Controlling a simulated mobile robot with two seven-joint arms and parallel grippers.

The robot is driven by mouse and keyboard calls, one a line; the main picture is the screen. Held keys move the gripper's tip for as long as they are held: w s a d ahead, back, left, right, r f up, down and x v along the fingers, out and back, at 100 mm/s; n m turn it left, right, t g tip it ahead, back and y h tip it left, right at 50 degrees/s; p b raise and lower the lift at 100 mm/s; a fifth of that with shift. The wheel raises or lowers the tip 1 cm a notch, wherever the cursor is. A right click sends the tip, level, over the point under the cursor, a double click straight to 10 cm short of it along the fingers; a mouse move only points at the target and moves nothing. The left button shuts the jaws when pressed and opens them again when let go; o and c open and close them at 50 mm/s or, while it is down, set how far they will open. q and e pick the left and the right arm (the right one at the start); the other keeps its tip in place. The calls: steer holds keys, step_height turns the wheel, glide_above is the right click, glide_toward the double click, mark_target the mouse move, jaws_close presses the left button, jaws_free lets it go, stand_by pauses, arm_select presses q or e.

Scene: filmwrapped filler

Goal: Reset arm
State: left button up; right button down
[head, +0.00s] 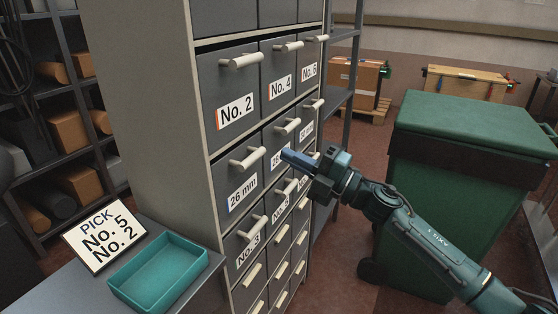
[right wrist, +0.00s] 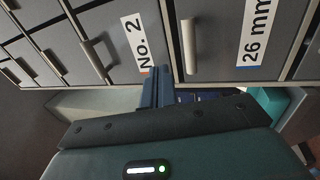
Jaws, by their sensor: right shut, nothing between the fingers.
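My right gripper (head: 287,156) is shut and empty. Its fingertips are in front of the drawer cabinet's (head: 152,110) face, over the middle column, partly hiding a "26" label. I cannot tell whether they touch it. In the right wrist view the shut fingers (right wrist: 156,86) show near the drawer labelled No. 2 (right wrist: 138,45) and a 26 mm drawer (right wrist: 222,40). The right arm reaches in from the lower right of the head view. The drawers I can see look closed. My left gripper is not in view.
A teal tray (head: 201,262), seemingly empty, sits on a grey table at lower left, beside a sign (head: 105,233) reading PICK No. 5 No. 2. A large green bin (head: 415,190) stands right of the cabinet, behind my arm. Shelving (head: 12,112) with rolls and boxes is at left.

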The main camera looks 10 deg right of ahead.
steer(key=s+d+r+b, duration=0.1)
steer(key=s+d, duration=0.3)
steer(key=d, duration=0.2)
steer(key=s+f+m+t+h, duration=0.1)
steer(key=s+f+m+h, duration=0.2)
steer(key=f+m, duration=0.35)
steer(key=s+a+f+m+t+h, duration=0.1)
steer(key=s+f+m+t+h, duration=0.15)
steer(key=f+m, duration=0.4)
steer(key=s+f+m+t+h, duration=0.1)
steer(key=s+f+m+h, duration=0.3)
steer(key=f, duration=0.4)
steer(key=s+f+m+g+h+p, duration=0.1)
steer(key=s+f+m+g+h, duration=0.3)
steer(key=s+f+m, duration=0.5)
steer(key=s+f+g, duration=0.1)
steer(key=s+f, duration=0.4)
steer(key=s, duration=0.1)
steer(key=shift+g, duration=0.35)
steer(key=shift+a+h, duration=0.1)
steer(key=shift+h, duration=0.15)
